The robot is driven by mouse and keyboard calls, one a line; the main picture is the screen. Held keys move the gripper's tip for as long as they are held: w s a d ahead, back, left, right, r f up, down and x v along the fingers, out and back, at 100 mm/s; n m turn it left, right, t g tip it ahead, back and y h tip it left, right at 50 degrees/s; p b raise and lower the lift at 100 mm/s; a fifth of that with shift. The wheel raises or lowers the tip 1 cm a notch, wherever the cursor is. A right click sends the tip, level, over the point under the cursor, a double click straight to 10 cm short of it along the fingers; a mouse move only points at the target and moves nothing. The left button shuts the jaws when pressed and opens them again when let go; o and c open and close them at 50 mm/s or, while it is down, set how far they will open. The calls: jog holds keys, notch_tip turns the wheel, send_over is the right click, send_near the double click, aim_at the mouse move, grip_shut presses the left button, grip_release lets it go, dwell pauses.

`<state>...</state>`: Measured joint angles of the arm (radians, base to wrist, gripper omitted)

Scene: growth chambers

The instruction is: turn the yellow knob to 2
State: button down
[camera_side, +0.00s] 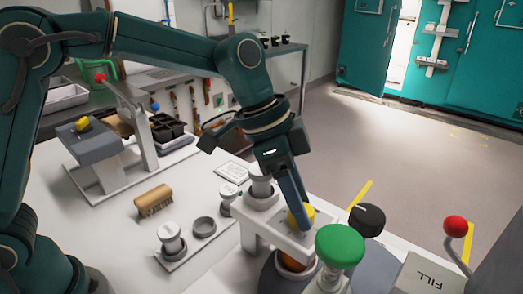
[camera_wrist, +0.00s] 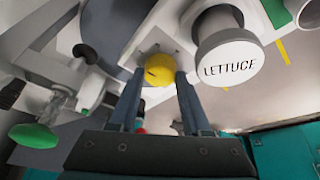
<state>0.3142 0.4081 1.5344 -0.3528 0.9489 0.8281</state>
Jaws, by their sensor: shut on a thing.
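The yellow knob (camera_side: 301,217) sits on a pale raised panel (camera_side: 252,222) near the front of the bench in the side view. In the wrist view the yellow knob (camera_wrist: 157,70) is round, with a small dark mark on its face. My gripper (camera_side: 297,207) reaches down to it from above, and its fingers partly hide it in the side view. In the wrist view my gripper (camera_wrist: 160,78) has one finger on each side of the knob and is shut on it. No number scale around the knob can be read.
A white-lidded jar marked LETTUCE (camera_wrist: 228,58) stands close beside the fingers. A large green knob (camera_side: 340,245), a black knob (camera_side: 367,219) and a red-balled lever (camera_side: 456,226) are to the right. A brush (camera_side: 155,200) lies left. Another yellow knob (camera_side: 82,124) tops a grey box.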

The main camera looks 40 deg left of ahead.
jog(key=shift+c, duration=1.8)
grip_release()
jog(key=shift+v, duration=2.6)
